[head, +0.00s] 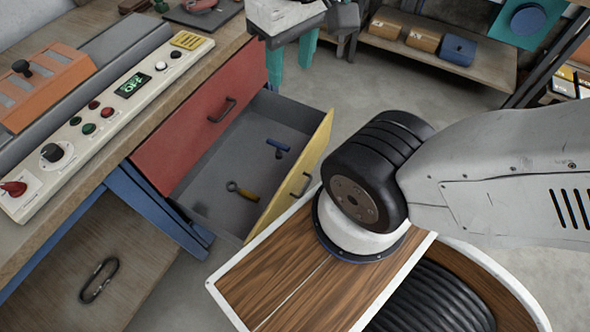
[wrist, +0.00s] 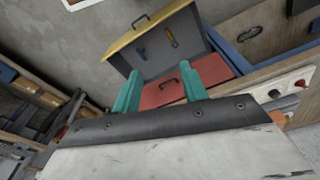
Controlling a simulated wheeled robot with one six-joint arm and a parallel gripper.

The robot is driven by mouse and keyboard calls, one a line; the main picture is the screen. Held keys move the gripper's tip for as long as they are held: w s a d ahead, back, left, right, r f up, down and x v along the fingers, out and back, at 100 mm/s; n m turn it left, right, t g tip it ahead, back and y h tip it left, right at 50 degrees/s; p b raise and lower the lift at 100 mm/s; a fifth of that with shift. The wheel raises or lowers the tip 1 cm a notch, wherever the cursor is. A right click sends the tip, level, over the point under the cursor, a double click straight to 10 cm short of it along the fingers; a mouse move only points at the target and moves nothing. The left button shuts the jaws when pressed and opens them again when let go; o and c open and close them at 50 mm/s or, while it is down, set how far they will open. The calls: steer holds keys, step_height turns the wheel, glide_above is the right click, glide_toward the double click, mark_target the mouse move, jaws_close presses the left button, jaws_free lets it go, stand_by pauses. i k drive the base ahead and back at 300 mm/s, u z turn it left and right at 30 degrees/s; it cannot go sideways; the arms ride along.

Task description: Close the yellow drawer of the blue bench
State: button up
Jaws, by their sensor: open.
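The yellow drawer (head: 293,183) is pulled out of the blue bench (head: 165,205), below a shut red drawer (head: 205,115). Its yellow front has a dark handle, and its grey inside holds a yellow-handled tool and a small blue one. In the wrist view the open yellow drawer (wrist: 146,32) appears beyond my fingers. My gripper (head: 290,76) is at the far end of the bench, past the drawer's far side in the head view. Its two teal fingers stand apart and empty, also in the wrist view (wrist: 160,72). I see no contact with the drawer.
The bench top carries a control panel (head: 110,100) with knobs and an orange part (head: 45,85). A low shelf (head: 440,50) with boxes stands at the back. A dark carabiner (head: 99,280) lies on the bench's lower board. Open floor lies beyond the drawer front.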

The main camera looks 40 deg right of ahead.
mark_target(242, 154)
steer(key=z, duration=0.75)
steer(key=k, duration=1.1)
steer(key=u, duration=1.2)
steer(key=i, duration=0.5)
